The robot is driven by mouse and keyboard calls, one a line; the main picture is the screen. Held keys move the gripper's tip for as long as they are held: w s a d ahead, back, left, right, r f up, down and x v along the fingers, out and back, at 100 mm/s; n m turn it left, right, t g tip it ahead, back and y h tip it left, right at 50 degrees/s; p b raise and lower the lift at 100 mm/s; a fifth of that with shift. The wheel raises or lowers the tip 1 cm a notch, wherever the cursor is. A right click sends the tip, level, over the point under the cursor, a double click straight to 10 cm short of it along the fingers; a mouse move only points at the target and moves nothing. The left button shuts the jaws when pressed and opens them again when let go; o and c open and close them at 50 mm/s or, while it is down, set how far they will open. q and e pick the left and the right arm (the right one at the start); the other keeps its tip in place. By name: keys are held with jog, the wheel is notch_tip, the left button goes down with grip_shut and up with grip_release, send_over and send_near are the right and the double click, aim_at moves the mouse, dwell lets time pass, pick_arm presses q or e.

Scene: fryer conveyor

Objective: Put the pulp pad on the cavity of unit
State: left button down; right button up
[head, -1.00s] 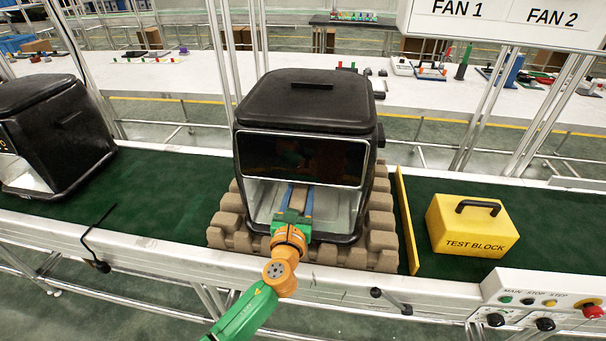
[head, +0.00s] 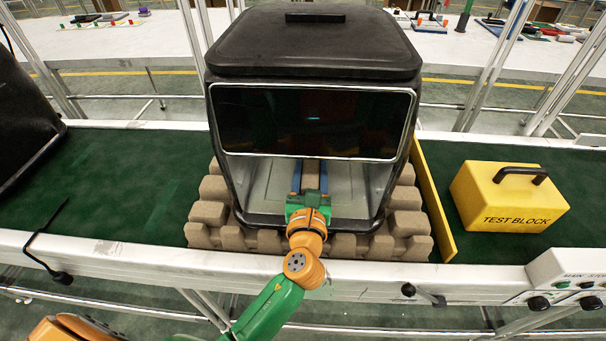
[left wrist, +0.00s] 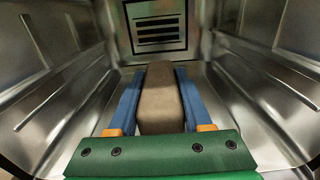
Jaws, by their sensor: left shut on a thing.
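The unit (head: 313,45) is a black fryer with a dark front window, standing on a brown moulded tray on the conveyor. Its open metal cavity (head: 262,190) faces me below the window. My left gripper (head: 310,177) reaches into the cavity from the front. In the left wrist view its blue fingers (left wrist: 155,100) are shut on the pulp pad (left wrist: 159,98), a brown-grey block held lengthwise between them. The cavity's metal walls (left wrist: 55,65) rise on both sides, and a slotted dark plate (left wrist: 158,28) is at the back. Contact between pad and floor cannot be told. My right gripper is not in view.
The brown moulded tray (head: 208,212) surrounds the unit's base. A yellow divider (head: 434,200) and a yellow test block (head: 510,197) are to the right. Another black unit (head: 22,120) stands at the left. A black hooked rod (head: 45,240) is at the conveyor's front edge.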

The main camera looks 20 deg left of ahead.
pick_arm(q)
jog(key=shift+w+a+f, duration=0.2)
jog(key=shift+w+a, duration=0.15)
jog(key=shift+a, duration=0.15)
jog(key=shift+c, duration=2.3)
grip_release()
jog(key=shift+s+d+r, duration=0.15)
jog(key=shift+s+d, duration=0.05)
jog(key=shift+d, duration=0.05)
jog(key=shift+o, duration=0.6)
jog(key=shift+s+d+r, duration=0.1)
jog(key=shift+d+r, duration=0.05)
jog(key=shift+d, duration=0.1)
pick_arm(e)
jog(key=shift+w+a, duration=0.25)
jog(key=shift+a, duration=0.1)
pick_arm(q)
jog(key=shift+a, duration=0.15)
jog(key=b+v, duration=0.1)
jog(key=v, duration=1.1)
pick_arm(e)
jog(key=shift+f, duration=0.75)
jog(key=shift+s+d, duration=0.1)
